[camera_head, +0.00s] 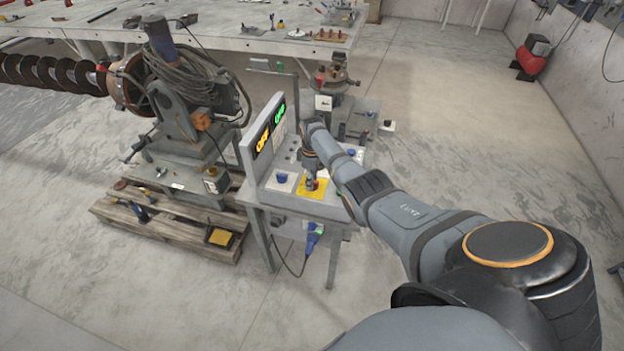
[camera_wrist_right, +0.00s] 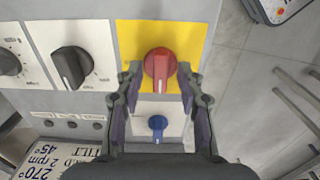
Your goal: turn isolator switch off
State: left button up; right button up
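The isolator switch is a red rotary knob (camera_wrist_right: 160,70) on a yellow plate (camera_wrist_right: 134,38) in the right wrist view. Its handle stands roughly upright in that picture. In the head view the yellow plate (camera_head: 320,191) lies on the sloped control panel, with the knob partly covered by my right gripper (camera_head: 311,181). In the right wrist view my right gripper (camera_wrist_right: 159,76) is open, one finger on each side of the knob, with gaps visible between fingers and knob. Whether the fingertips reach down to knob depth is unclear. My left gripper is not in view.
A black knob (camera_wrist_right: 72,68) and a blue knob (camera_wrist_right: 157,124) sit close to the switch. The control stand's display (camera_head: 268,128) rises behind the panel. A positioner machine (camera_head: 180,115) stands on a wooden pallet (camera_head: 118,214) at left.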

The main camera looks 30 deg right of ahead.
notch_tip(320, 180, up, 12)
dwell(0.6)
